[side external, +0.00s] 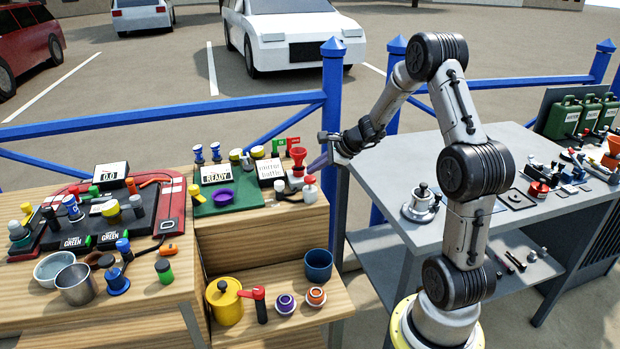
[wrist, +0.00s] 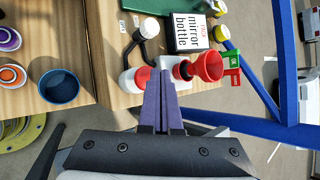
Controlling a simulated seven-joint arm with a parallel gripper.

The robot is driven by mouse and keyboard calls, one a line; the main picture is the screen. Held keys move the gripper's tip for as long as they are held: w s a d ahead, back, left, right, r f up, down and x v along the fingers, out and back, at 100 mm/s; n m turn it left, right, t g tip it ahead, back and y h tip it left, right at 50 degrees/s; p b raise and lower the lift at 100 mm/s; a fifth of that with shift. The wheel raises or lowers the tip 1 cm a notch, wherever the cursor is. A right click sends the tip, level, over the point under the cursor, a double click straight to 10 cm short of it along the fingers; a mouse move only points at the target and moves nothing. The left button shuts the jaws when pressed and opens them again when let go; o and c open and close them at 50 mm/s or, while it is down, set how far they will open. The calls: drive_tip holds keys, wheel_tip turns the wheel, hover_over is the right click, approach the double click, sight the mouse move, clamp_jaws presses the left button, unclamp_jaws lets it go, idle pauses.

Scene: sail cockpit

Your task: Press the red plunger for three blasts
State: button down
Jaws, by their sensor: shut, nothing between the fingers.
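My gripper (side external: 313,166) is shut and empty, its purple fingers pointing left over the back right corner of the wooden bench. In the wrist view its fingertips (wrist: 167,72) lie between a red-topped white canister and a red horn. The canister (side external: 310,195) stands upright near the bench edge; its red top (side external: 310,180), which looks like the plunger, is just below the fingers. The red top (wrist: 143,76) is partly beside the fingers in the wrist view. The flared red horn (side external: 297,155) is just behind, and also in the wrist view (wrist: 208,66). I cannot tell whether the fingertips touch anything.
A "mirror bottle" box (side external: 270,171) and a green board (side external: 212,207) with a "READY" sign stand to the left. A blue railing (side external: 331,120) rises close behind my gripper. A blue cup (side external: 318,265) sits on the lower shelf. The grey table (side external: 370,163) is right.

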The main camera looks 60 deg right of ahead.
sight(314, 178)
drive_tip(key=shift+r, duration=0.25)
drive_tip(key=shift+r, duration=2.5)
drive_tip(key=shift+r, duration=0.15)
idle(0.8)
wheel_tip(314, 178, up, 4)
drive_tip(key=shift+f, duration=0.2)
drive_tip(key=shift+f, duration=0.1)
drive_tip(key=shift+f, duration=4.35)
drive_tip(key=shift+f, duration=0.4)
